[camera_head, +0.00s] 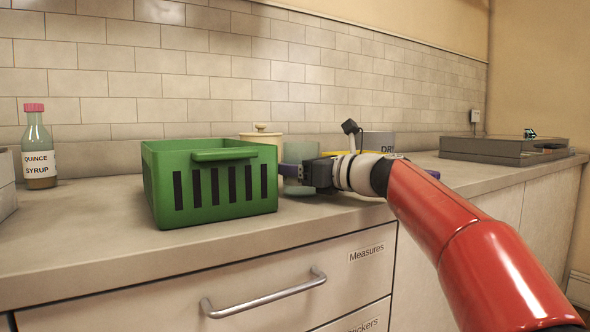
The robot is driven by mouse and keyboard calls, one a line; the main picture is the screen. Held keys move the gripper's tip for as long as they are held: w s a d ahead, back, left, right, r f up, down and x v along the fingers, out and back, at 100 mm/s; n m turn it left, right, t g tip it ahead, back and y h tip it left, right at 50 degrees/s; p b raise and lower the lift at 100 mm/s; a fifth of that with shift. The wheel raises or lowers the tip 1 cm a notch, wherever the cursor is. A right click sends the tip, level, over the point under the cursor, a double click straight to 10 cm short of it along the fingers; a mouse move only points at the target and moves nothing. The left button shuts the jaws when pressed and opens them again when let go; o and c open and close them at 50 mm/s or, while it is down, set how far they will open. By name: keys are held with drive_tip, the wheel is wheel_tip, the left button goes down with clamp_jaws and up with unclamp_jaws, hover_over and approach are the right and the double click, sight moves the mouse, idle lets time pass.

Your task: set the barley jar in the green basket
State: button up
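The green basket (211,215) stands on the counter left of centre, with slots in its front and a handle on its rim; its inside is mostly hidden. A cream lidded jar (262,137) stands behind its right end, mostly hidden. A pale green, glass-like vessel (300,154) stands or is held just right of the basket. No barley label shows, so I cannot tell which is the barley jar. My gripper (293,173) points left, close to the basket's right side, and overlaps the green vessel. I cannot tell whether its fingers are shut on it.
A quince syrup bottle (38,150) stands at the far left. A grey container marked "DR" (379,139) and something yellow (342,152) are behind my wrist. A purple thing (433,174) peeks out beside my arm. A flat dark box (496,149) lies at right. The front-left counter is clear.

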drive_tip(key=o, duration=1.2)
drive_tip(key=shift+f, duration=0.1)
drive_tip(key=shift+r, duration=0.2)
drive_tip(key=v, duration=1.2)
drive_tip(key=shift+f, duration=0.1)
